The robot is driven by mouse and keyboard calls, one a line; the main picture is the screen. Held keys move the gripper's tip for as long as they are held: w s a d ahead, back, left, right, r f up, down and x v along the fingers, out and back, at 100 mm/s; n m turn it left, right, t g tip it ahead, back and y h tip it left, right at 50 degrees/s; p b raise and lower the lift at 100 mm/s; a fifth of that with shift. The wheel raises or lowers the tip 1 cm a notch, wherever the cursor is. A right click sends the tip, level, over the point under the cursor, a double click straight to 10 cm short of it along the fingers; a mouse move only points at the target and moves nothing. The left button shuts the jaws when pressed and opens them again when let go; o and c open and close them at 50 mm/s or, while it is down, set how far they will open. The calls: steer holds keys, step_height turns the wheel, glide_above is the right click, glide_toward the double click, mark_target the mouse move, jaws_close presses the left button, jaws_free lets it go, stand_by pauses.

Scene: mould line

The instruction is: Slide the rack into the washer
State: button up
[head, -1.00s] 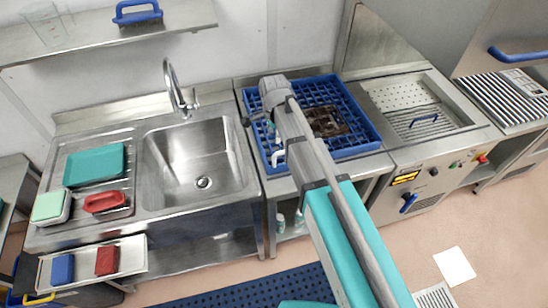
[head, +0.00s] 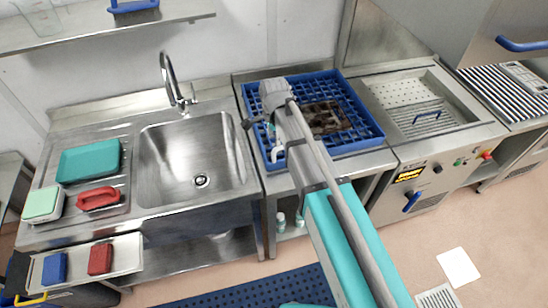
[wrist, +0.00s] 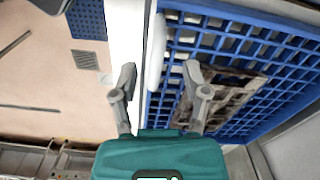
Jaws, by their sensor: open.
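The blue lattice rack (head: 353,128) sits on the steel counter between the sink and the washer, with a dark brown moulded piece (head: 325,117) lying in it. My gripper (head: 262,137) is at the rack's left side, partly hidden by my arm in the head view. In the wrist view my gripper (wrist: 160,78) is open, its fingers apart, with the rack's blue edge (wrist: 152,105) near the right finger. I cannot tell whether a finger touches it. The washer (head: 430,115) stands right of the rack; its steel bed lies beside the rack, with a blue handle on the grating.
The sink (head: 195,160) with its tap is left of the rack. A teal tray (head: 90,160), a red item and a green-topped box lie on the drainboard. The washer front has a display and a blue handle (head: 412,201).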

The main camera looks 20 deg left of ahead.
mark_target(274, 154)
steer(key=shift+f+b, duration=4.45)
steer(key=shift+f, duration=0.3)
jaws_close()
